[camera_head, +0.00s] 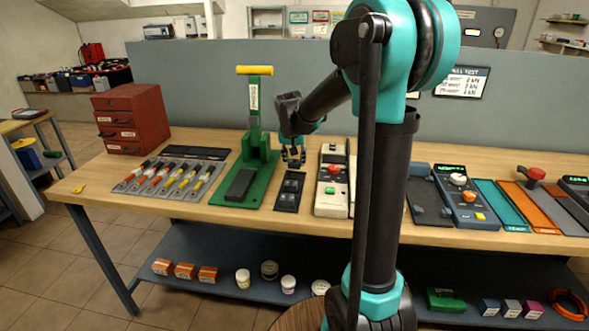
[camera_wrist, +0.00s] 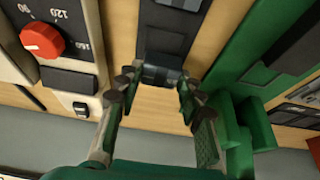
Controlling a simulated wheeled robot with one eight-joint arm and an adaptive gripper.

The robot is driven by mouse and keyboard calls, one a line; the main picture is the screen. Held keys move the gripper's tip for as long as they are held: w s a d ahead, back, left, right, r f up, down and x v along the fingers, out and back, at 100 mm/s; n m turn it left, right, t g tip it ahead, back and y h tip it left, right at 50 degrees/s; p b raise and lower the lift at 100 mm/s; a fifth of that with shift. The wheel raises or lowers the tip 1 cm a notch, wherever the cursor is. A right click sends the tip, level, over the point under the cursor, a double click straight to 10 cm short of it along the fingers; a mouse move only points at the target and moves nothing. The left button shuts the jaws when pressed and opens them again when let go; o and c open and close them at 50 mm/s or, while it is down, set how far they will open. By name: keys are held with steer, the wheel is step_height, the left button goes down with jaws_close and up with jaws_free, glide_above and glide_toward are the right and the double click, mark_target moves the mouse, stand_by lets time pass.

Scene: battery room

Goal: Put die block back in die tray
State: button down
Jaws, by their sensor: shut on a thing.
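The die tray (camera_head: 278,207) is a narrow dark tray on the workbench, between the green press and a white box with a red knob. In the wrist view the dark tray (camera_wrist: 172,14) runs to the top edge. My gripper (camera_head: 293,163) is at the tray's far end, pointing down. In the wrist view my gripper (camera_wrist: 157,79) is shut on the small dark grey die block (camera_wrist: 163,74), which shows between the fingertips at the tray's near end in that view. I cannot tell whether the block touches the tray.
The green press (camera_head: 258,150) with a yellow handle stands close on the left. The white box (camera_head: 328,208) with a red knob stands close on the right. A rack of coloured-handled tools (camera_head: 165,180) and a red drawer cabinet (camera_head: 130,118) are farther left.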

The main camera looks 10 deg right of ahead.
mark_target(294, 164)
steer(key=shift+f, duration=1.85)
steer(key=shift+f, duration=0.1)
steer(key=c, duration=1)
jaws_free()
steer(key=v, duration=1.2)
